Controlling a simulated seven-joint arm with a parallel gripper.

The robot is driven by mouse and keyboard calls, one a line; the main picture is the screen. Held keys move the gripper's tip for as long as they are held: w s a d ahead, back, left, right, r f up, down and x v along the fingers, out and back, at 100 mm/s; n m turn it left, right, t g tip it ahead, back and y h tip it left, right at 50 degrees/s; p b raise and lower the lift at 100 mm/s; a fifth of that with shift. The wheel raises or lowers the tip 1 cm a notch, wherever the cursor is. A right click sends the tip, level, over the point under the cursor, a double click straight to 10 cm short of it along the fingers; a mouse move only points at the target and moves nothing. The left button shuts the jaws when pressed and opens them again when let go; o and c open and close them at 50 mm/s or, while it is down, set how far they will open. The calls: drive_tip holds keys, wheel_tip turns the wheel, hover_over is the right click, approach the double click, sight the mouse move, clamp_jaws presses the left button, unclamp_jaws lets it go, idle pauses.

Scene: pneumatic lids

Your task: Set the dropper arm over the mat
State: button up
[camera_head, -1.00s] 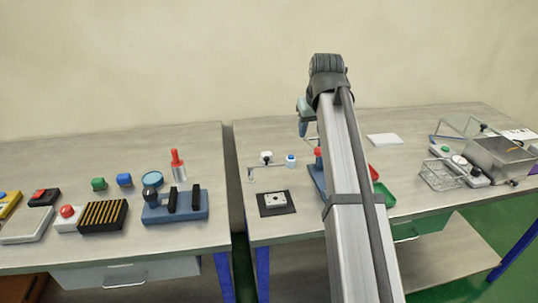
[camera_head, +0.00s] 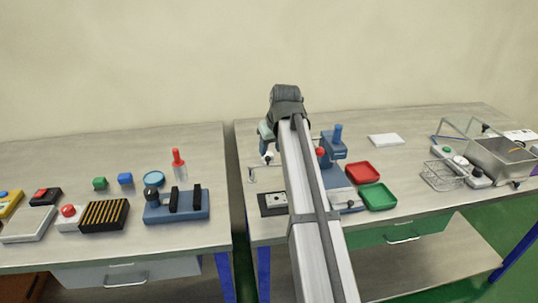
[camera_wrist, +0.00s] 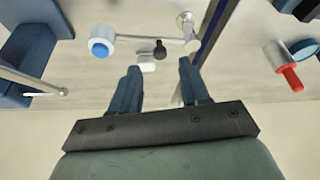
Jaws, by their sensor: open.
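The dropper arm (camera_head: 262,167) is a thin metal rod on a small post at the left of the right-hand bench; my arm hides its right end. In the wrist view the rod (camera_wrist: 145,37) runs from the post to a white-and-blue head (camera_wrist: 101,48). A black knob (camera_wrist: 160,47) and a white block (camera_wrist: 147,62) show beside the rod. My gripper (camera_wrist: 159,65) is open, its fingertips to either side of the block in the picture; contact cannot be told. The dark mat (camera_head: 264,212) with a pale plate lies in front of the rod, partly hidden by my arm.
A blue stand (camera_head: 334,150) with a red knob stands right of my arm, near red (camera_head: 363,172) and green (camera_head: 378,196) trays. A wire basket (camera_head: 446,174) and metal tank (camera_head: 500,160) are further right. A gap separates the left bench, which holds a red-topped bottle (camera_head: 178,164).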

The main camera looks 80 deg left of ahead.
sight(268, 157)
drive_tip(key=shift+x, duration=2.2)
clamp_jaws()
